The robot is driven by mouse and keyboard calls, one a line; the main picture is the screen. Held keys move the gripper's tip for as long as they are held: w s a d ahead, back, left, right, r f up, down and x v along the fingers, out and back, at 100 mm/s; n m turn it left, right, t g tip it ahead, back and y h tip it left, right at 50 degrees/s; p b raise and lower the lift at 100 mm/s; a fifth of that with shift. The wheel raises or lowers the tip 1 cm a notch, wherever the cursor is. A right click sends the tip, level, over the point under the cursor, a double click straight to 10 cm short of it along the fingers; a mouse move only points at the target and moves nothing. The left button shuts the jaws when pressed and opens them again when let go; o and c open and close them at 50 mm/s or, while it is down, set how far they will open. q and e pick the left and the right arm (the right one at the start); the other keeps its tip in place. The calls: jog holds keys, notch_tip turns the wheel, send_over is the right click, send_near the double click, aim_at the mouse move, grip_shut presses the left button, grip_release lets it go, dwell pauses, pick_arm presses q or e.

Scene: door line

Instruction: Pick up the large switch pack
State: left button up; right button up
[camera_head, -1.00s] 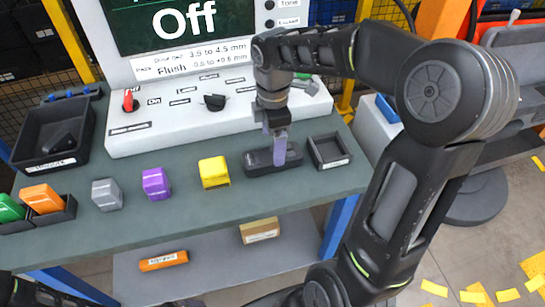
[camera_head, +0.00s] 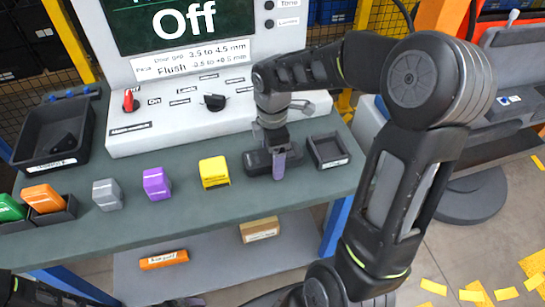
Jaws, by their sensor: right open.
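My right gripper (camera_head: 279,164) is open. It points down over a low black tray-like piece (camera_head: 256,164) on the green-grey bench top, and one grey-violet finger shows in front of that piece. My wrist hides part of the piece, and whether the fingers touch it I cannot tell. No readable label marks the large switch pack. Small blocks stand on the bench left of the gripper: a yellow block (camera_head: 214,172), a purple block (camera_head: 157,184) and a grey block (camera_head: 107,195).
An empty black tray (camera_head: 330,163) stands right of the gripper. A white control panel (camera_head: 180,139) with knobs stands behind. A large black bin (camera_head: 30,142) and an orange block (camera_head: 42,199) are at left. A tan box (camera_head: 260,230) and an orange box (camera_head: 164,260) lie on the lower shelf.

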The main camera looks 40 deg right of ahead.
dwell(0.3)
jog(key=c, duration=1.6)
jog(key=shift+r, duration=0.1)
notch_tip(320, 180, up, 10)
jog(key=shift+f, duration=0.1)
